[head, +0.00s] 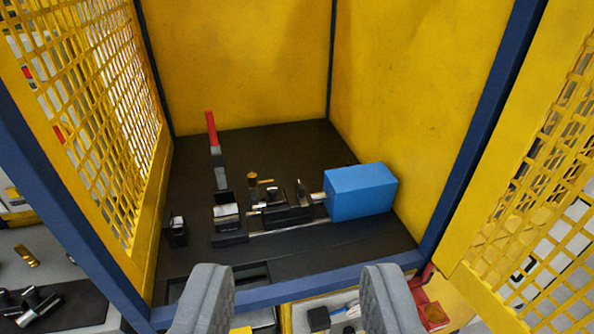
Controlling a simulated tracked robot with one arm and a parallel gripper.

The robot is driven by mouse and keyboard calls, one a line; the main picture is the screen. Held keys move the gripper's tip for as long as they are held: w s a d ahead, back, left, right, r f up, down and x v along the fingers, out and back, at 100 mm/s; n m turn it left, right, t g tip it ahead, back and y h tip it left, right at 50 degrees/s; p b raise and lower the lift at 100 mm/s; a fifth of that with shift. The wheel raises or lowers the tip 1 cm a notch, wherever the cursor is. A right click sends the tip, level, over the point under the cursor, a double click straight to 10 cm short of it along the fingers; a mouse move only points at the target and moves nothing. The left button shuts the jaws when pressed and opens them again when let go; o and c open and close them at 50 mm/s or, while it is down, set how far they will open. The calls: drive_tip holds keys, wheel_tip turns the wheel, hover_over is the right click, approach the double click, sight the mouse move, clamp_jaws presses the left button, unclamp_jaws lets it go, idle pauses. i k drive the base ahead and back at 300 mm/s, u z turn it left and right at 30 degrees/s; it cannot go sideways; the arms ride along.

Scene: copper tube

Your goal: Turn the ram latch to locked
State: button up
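A small press stands on the black floor of a yellow enclosure. At its right end is a blue block (361,191), joined by a metal rod to a dark carriage (287,214). A lever with a red grip (211,128) stands nearly upright behind the left block (227,216). A small brass-coloured piece (253,184) stands between the lever and the carriage. I cannot tell for certain which part is the ram latch, nor read its position. My gripper (296,272) is open and empty, its grey fingers wide apart in front of the enclosure, apart from the press.
Yellow mesh panels flank the opening at left (105,120) and right (530,200). A blue sill (300,290) crosses its front. A small dark block (177,230) stands left of the press. Trays with loose parts lie outside. The black floor behind the press is mostly clear.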

sight(299, 189)
drive_tip(key=i, duration=0.85)
drive_tip(key=k, duration=1)
drive_tip(key=z, duration=0.6)
drive_tip(key=i, duration=1.85)
drive_tip(key=u, duration=0.55)
